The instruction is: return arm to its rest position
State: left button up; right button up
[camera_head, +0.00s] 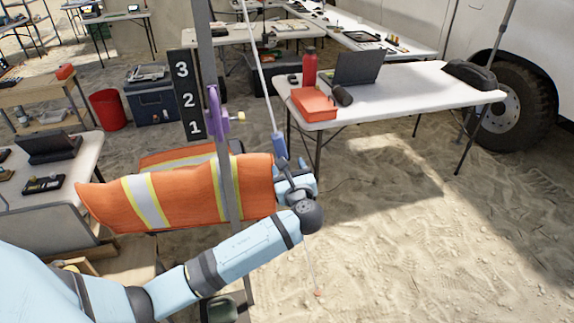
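My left arm comes in from the lower left and bends up at its wrist. My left gripper (291,172) is at the arm's far end, beside the right edge of an orange reflective vest (180,196). Its fingers are small and partly hidden, so I cannot tell whether they are open or shut. A blue handle (279,146) on a white cord (261,75) hangs just above the gripper; I cannot tell whether they touch. My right gripper is not in view.
A grey metal post (207,60) with a 3-2-1 sign (187,97) stands close to the arm. A white table (420,88) with a laptop (358,68), red bottle (309,66) and orange case (314,103) is beyond. Sand at right is clear.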

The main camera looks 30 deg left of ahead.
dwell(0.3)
pick_arm(q)
jog(key=s+d+f+n+g+h+p, duration=0.1)
jog(key=s+d+f+n+h+p, duration=0.1)
jog(key=s+d+f+n+h, duration=0.25)
jog(key=s+d+f+n+h+p, duration=0.2)
jog(key=s+d+f+h+p, duration=0.1)
jog(key=s+f+h, duration=0.4)
jog(key=s+d+f+n+h+p, duration=0.1)
jog(key=s+d+n+h+p, duration=0.1)
jog(key=s+n, duration=0.5)
jog(key=s+d+f+n+h+p, duration=0.1)
jog(key=s+d+n+h+p, duration=0.1)
jog(key=s+d+n, duration=0.3)
jog(key=s+n, duration=0.3)
jog(key=s, duration=0.2)
jog(key=shift+d+f+g+h, duration=0.15)
jog(key=shift+f+g+h, duration=0.15)
jog(key=shift+f+h, duration=0.05)
